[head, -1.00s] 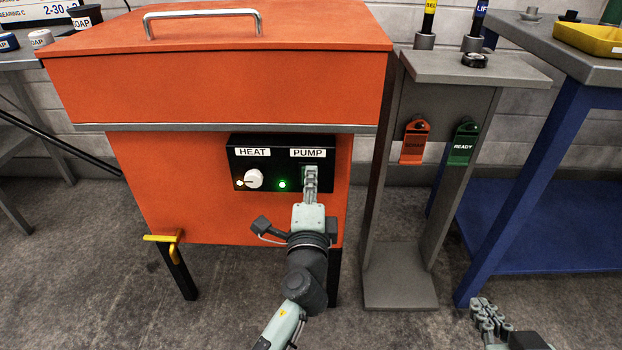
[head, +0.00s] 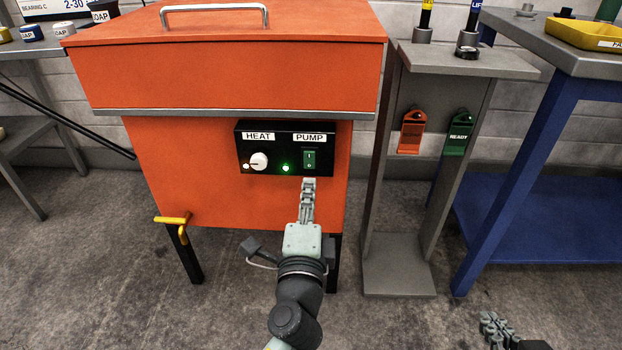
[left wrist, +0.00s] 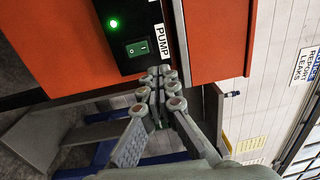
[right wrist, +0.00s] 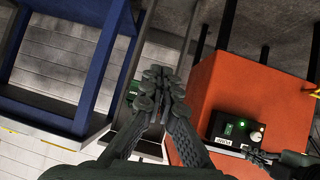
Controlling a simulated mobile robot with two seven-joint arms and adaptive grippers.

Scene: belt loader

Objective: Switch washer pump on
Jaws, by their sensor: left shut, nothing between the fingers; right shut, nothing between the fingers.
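The orange washer (head: 225,80) has a black control panel (head: 262,172) on its front. The green pump rocker switch (head: 310,160) sits under the PUMP label, and it also shows in the left wrist view (left wrist: 138,47). A green light (head: 285,168) is lit beside it. My left gripper (head: 308,182) is shut and empty, just below the switch and apart from it; in the left wrist view its fingertips (left wrist: 160,74) are beside the panel edge. My right gripper (head: 487,318) is shut and empty, low at the right, far from the panel.
A white HEAT knob (head: 259,161) with a lit amber light is left on the panel. A yellow-handled valve (head: 175,221) juts out low left. A grey stand (head: 460,62) with orange and green tags and a blue-legged table (head: 515,190) stand right.

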